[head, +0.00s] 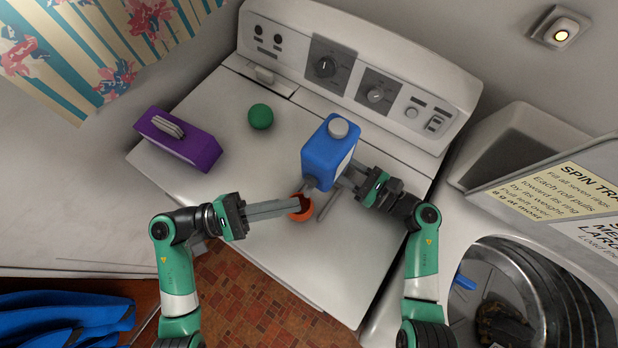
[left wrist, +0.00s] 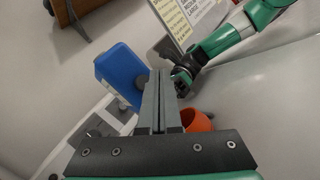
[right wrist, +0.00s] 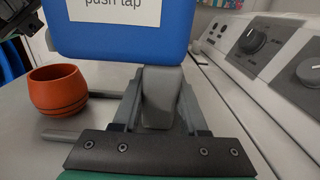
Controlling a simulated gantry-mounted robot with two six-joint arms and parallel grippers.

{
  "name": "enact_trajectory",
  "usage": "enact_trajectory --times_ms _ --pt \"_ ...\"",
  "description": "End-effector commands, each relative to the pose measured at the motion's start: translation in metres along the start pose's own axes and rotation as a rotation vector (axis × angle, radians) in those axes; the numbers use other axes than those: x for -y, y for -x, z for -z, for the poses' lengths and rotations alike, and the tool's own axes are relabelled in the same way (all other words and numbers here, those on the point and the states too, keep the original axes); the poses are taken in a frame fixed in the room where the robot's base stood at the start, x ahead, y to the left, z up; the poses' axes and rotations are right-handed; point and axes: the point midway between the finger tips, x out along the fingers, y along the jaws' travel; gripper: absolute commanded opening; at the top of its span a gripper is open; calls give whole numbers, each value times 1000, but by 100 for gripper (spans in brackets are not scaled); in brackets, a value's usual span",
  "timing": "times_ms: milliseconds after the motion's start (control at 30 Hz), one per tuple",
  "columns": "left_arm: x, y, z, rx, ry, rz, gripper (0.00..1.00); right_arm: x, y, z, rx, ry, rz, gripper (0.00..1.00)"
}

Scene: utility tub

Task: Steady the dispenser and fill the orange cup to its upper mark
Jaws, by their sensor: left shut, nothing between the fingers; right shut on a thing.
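The blue dispenser (head: 325,152) with a grey cap and a white "push tap" label (right wrist: 122,8) stands on the white machine top. The orange cup (head: 307,213) is upright below its front, beside my left fingertips; it also shows in the right wrist view (right wrist: 57,92). Its contents cannot be seen. My left gripper (head: 296,206) is shut and empty, its fingers pointing toward the dispenser's lower front in the left wrist view (left wrist: 159,75). My right gripper (head: 352,171) is shut on a grey part (right wrist: 158,97) beneath the dispenser's blue body.
A purple box (head: 180,140) and a green ball (head: 260,117) stand left of the dispenser. The control panel (head: 352,58) rises behind. Grey rods (head: 329,204) extend by the cup. An open drum (head: 520,295) is at right. The front of the top is clear.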

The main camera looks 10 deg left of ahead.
Motion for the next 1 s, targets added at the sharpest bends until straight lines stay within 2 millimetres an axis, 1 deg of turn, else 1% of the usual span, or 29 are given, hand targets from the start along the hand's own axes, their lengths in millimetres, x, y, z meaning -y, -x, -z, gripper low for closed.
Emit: enact_trajectory --times_ms 100,267,1000 --pt "-6 -8 6 1 -1 0 0 0 0 0 0 0 -1 0" --pt "-10 -13 9 0 0 0 0 0 0 0 0 0 0 0" --pt "-10 -14 10 0 -1 0 0 0 0 0 0 0 0 0"
